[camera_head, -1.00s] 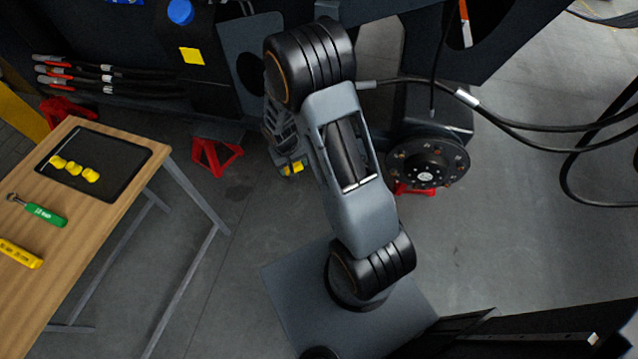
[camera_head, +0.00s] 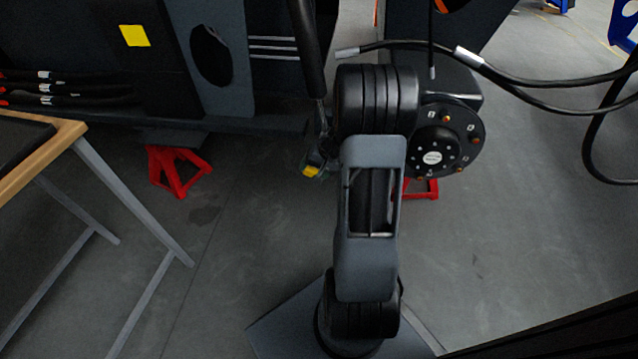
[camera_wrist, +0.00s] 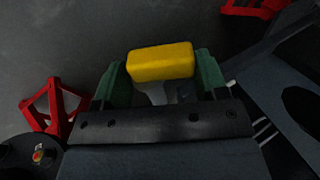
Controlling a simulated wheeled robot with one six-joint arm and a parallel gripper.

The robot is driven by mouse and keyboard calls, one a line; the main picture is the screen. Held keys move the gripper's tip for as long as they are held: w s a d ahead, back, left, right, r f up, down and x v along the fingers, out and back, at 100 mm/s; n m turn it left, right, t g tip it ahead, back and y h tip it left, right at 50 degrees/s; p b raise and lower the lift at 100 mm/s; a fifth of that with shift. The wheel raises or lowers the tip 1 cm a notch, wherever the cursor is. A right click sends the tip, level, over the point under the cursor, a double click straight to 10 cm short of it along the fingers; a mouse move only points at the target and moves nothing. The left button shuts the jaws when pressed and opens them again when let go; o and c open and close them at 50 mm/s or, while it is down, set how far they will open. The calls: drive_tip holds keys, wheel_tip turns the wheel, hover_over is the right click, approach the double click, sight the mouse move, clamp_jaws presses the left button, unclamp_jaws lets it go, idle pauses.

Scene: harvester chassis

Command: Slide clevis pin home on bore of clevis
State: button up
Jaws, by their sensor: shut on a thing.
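My gripper (camera_wrist: 160,78) is shut on a yellow piece, which I take to be the clevis pin (camera_wrist: 160,62), between its green fingers in the wrist view. The yellow piece also shows in the head view (camera_head: 312,171), low beside my arm. A pale grey part shows just below the yellow piece in the wrist view; I cannot tell if it is the pin's shank. I cannot make out the clevis or its bore. A dark cylinder with a thin bright rod (camera_head: 309,60) comes down toward my gripper in the head view, and its lower end is hidden there.
A red stand (camera_head: 176,168) is on the floor at left, and another (camera_head: 422,188) is under the round hub (camera_head: 437,150) right of my arm. The workbench (camera_head: 62,140) is at far left. Black hoses (camera_head: 540,92) cross at upper right.

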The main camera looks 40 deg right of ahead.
drive_tip(key=shift+d+f+m+b, duration=0.3)
drive_tip(key=shift+d+f+b, duration=0.25)
drive_tip(key=shift+d, duration=0.25)
drive_tip(key=shift+w+d, duration=1.65)
drive_tip(key=shift+w, duration=0.1)
drive_tip(key=shift+w+d, duration=0.1)
idle(0.3)
drive_tip(key=w+d+p, duration=0.1)
drive_tip(key=w+d, duration=0.3)
drive_tip(key=w, duration=0.1)
drive_tip(key=shift+d, duration=0.3)
drive_tip(key=o, duration=1.3)
drive_tip(key=shift+s, duration=0.1)
